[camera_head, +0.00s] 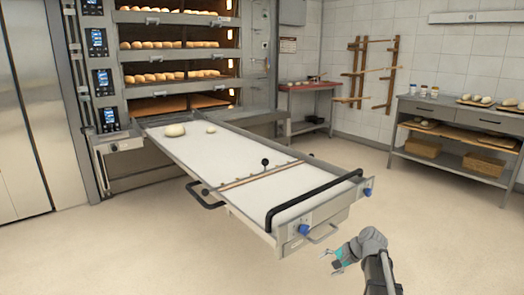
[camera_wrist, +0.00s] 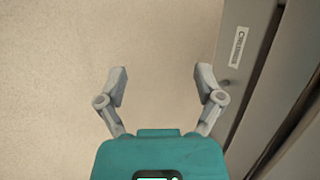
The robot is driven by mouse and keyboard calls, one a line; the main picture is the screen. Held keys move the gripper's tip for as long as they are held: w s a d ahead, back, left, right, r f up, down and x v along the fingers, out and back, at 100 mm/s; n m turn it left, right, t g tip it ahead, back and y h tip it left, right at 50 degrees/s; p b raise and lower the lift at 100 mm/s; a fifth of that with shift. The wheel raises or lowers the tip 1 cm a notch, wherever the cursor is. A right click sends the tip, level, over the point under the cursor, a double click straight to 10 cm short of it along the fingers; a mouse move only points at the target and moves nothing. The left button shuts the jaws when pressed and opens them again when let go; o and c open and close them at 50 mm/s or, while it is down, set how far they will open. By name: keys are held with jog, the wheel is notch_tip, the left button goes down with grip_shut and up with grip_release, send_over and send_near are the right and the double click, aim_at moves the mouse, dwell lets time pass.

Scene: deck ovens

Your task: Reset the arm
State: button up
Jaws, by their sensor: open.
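My gripper (camera_head: 331,262) is at the bottom of the head view, in front of and below the near right end of the long loader table. In the wrist view my gripper (camera_wrist: 161,86) has its two grey fingers spread apart with only pale floor between them, so it is open and empty. My arm comes up from the bottom edge of the head view and bends to the left at the wrist.
The white-topped loader (camera_head: 240,165) reaches from the deck oven (camera_head: 180,100), with two dough pieces at its far end. Its black handle bar (camera_head: 314,196) and blue knobs are near my gripper. A metal side stands close right in the wrist view (camera_wrist: 262,80). Floor on the left is clear.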

jog(key=s+a+f+n+g+h, duration=0.2)
jog(key=s+a+n+h, duration=0.15)
jog(key=s, duration=0.45)
jog(key=s+a+f+n+g+h, duration=0.2)
jog(key=s+n+h, duration=0.25)
jog(key=s, duration=0.45)
notch_tip(320, 180, up, 38)
jog(key=p, duration=3.8)
jog(key=shift+r+n+y, duration=0.15)
jog(key=shift+n+y, duration=0.25)
jog(key=shift+a, duration=0.1)
